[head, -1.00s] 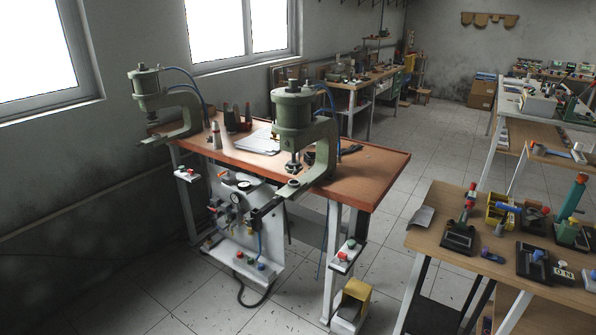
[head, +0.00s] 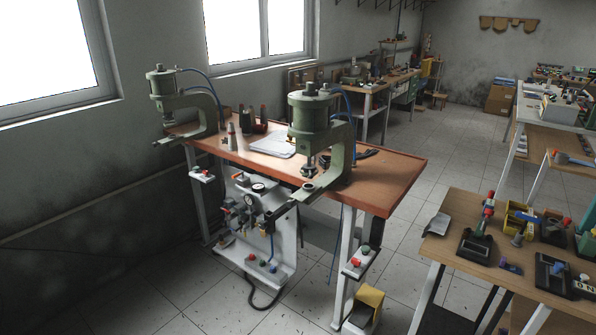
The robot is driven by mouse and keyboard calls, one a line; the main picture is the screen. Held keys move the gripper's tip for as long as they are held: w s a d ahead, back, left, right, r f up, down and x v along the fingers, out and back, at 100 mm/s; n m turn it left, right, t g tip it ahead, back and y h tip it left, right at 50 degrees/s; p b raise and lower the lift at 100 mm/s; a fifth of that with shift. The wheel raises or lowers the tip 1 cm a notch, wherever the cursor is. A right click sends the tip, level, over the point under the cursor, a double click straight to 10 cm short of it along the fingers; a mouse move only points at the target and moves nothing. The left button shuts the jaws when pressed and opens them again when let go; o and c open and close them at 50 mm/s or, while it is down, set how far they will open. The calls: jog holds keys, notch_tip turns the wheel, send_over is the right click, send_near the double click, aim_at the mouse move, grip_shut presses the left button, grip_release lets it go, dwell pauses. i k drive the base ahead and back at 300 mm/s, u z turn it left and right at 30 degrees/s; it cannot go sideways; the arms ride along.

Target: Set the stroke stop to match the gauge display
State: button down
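Two green pneumatic presses stand on an orange-brown bench: a near press (head: 315,115) at its middle front and a far press (head: 162,84) at its left end. Each has a cylinder on top of a C-shaped frame. The stroke stop is too small to make out for certain. A white pneumatic panel (head: 284,238) hangs below the bench front, with round gauges, among them a gauge (head: 258,188) near its top. The gauge readings are too small to read. My gripper is not in view.
The bench top (head: 385,181) carries bottles and a pale tray. A yellow foot pedal box (head: 369,301) stands on the floor by the right leg. A second table (head: 455,250) with several small devices stands at right. Tiled floor (head: 408,215) is open between them.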

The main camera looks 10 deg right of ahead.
aim_at(310, 87)
jog(key=u, duration=0.1)
jog(key=i, duration=0.85)
